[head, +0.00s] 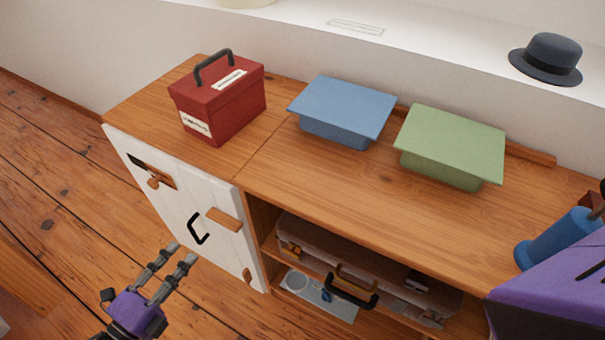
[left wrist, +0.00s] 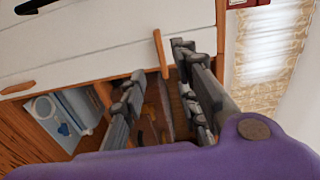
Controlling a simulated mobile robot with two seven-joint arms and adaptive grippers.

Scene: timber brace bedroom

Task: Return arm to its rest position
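My left gripper (head: 183,252) is at the lower left in the head view, in front of the cabinet's white door (head: 180,205). Its two grey fingers are spread apart with nothing between them. In the left wrist view the left gripper (left wrist: 156,66) also shows open and empty, with the white panel (left wrist: 85,55) and its wooden latch (left wrist: 163,52) beyond. A purple part, which seems to be of my right arm, fills the lower right corner of the head view. The right fingers are not visible.
On the wooden cabinet top (head: 290,175) stand a red box (head: 228,105), a blue lidded bin (head: 343,105) and a green one (head: 452,140). A blue cylinder (head: 555,238) is at right. A case (head: 330,250) lies in the open shelf. A dark hat (head: 548,55) sits behind.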

